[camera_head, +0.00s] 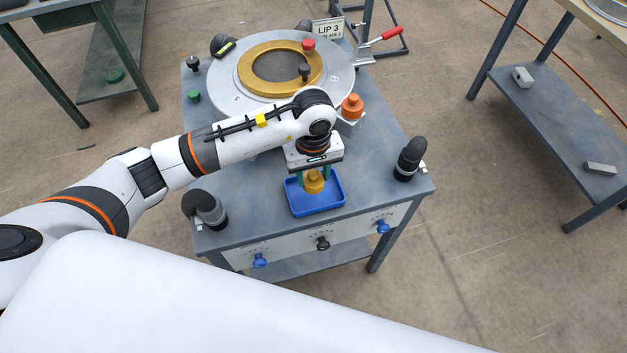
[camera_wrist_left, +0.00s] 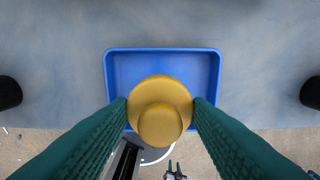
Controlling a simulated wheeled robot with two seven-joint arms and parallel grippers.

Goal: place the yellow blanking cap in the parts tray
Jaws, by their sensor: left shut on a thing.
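The yellow blanking cap (camera_head: 313,182) is held between the green fingers of my left gripper (camera_head: 314,175), over the blue parts tray (camera_head: 318,209). In the left wrist view the cap (camera_wrist_left: 160,108) sits between the two fingertips (camera_wrist_left: 160,112), with the tray (camera_wrist_left: 163,52) behind it. The cap covers the near middle part of the tray, and the bare tray floor shows beyond it. I cannot tell whether the cap touches the tray floor.
The tray stands near the front edge of the grey table (camera_head: 262,215). A round flange with a gold ring (camera_head: 251,68) is behind my arm. An orange knob (camera_head: 352,105) and black fittings (camera_head: 409,158), (camera_head: 206,209) stand around the tray.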

